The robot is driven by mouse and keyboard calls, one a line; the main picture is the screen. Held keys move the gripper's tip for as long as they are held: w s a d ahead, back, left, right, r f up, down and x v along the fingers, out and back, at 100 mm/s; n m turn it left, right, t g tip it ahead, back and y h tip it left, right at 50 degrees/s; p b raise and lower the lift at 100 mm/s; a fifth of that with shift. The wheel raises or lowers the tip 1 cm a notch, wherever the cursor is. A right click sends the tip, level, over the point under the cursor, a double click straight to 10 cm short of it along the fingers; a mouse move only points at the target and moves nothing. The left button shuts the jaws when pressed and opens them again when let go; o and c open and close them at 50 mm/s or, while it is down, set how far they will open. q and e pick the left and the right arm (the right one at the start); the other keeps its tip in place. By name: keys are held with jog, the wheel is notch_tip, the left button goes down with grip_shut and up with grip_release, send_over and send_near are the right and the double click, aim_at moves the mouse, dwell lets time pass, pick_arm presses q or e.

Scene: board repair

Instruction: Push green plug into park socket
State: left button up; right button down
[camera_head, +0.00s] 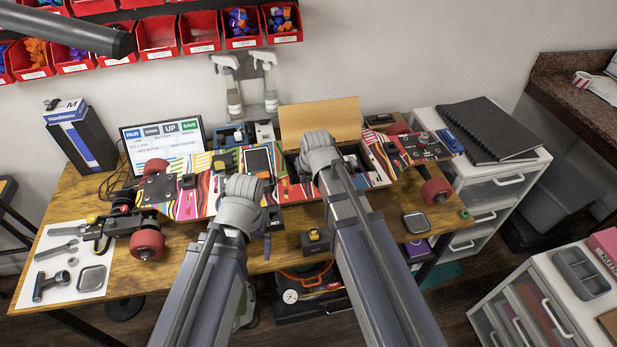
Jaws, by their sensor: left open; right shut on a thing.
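The long electric skateboard (190,195) lies across the workbench with a striped, coloured deck. Its compartment is open in the middle, with a light wooden panel (320,118) standing upright behind it. My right gripper (316,152) is over the open compartment. The wrist hides its fingers and what they are shut on. My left gripper (245,192) is open over the deck, left of the compartment. Its fingers are mostly hidden by the wrist. I cannot make out the green plug or the park socket; both may be behind my wrists.
A monitor (163,142) and spray bottles (230,88) stand behind the board. Tools lie on a white sheet (62,262) at the left. A metal dish (416,222) and a small green ring (465,214) lie at the right.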

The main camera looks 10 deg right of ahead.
jog(key=shift+c, duration=1.5)
grip_release()
jog(key=shift+r+p, duration=0.4)
jog(key=shift+p, duration=0.05)
jog(key=shift+r+p, duration=1.05)
jog(key=shift+r, duration=0.05)
jog(key=shift+r, duration=0.1)
notch_tip(320, 180, up, 6)
jog(key=p, duration=0.6)
